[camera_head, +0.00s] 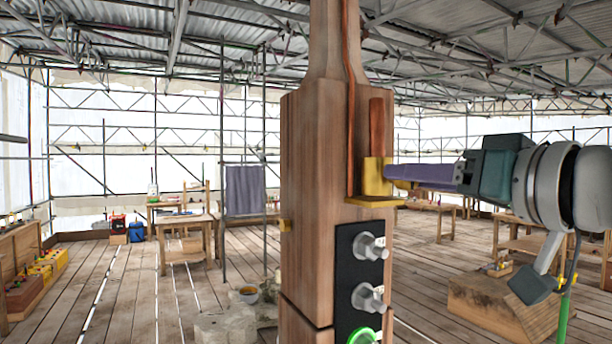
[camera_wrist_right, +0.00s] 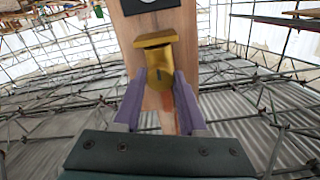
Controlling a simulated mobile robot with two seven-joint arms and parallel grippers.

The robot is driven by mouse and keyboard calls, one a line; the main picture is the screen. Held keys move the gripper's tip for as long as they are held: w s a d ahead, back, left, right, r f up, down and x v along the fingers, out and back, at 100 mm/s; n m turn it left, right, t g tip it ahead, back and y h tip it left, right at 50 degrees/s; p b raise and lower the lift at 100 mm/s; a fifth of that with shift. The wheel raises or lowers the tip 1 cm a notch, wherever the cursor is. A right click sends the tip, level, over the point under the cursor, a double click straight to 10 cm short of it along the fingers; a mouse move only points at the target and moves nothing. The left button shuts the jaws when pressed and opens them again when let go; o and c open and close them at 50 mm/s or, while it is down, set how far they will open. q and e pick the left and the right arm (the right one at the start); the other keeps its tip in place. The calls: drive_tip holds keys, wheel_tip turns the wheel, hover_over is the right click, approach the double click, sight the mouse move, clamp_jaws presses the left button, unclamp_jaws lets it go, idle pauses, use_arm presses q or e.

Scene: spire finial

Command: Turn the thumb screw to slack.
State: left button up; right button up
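A brass-yellow clamp bracket (camera_head: 376,180) sits on the front of the wooden spire post, around the foot of a copper rod. In the right wrist view the yellow bracket (camera_wrist_right: 154,41) shows a rounded front with a small dark upright mark, perhaps the thumb screw (camera_wrist_right: 160,75); it is too small to be sure. My right gripper (camera_head: 392,172) reaches in from the right, its purple fingers close to the bracket. In the wrist view the fingers of my right gripper (camera_wrist_right: 160,80) stand apart, one on each side of the yellow front. My left gripper is out of view.
The wooden post (camera_head: 312,170) carries a black plate (camera_head: 345,265) with two grey knobs and a green ring below the bracket. Wooden workbenches (camera_head: 185,222) stand behind on the plank floor. A wooden block (camera_head: 500,305) lies at the lower right.

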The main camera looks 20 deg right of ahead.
clamp_jaws()
drive_tip(key=shift+n, duration=0.4)
drive_tip(key=shift+f+n+b, duration=0.1)
drive_tip(key=shift+n+b, duration=0.9)
drive_tip(key=shift+n, duration=16.5)
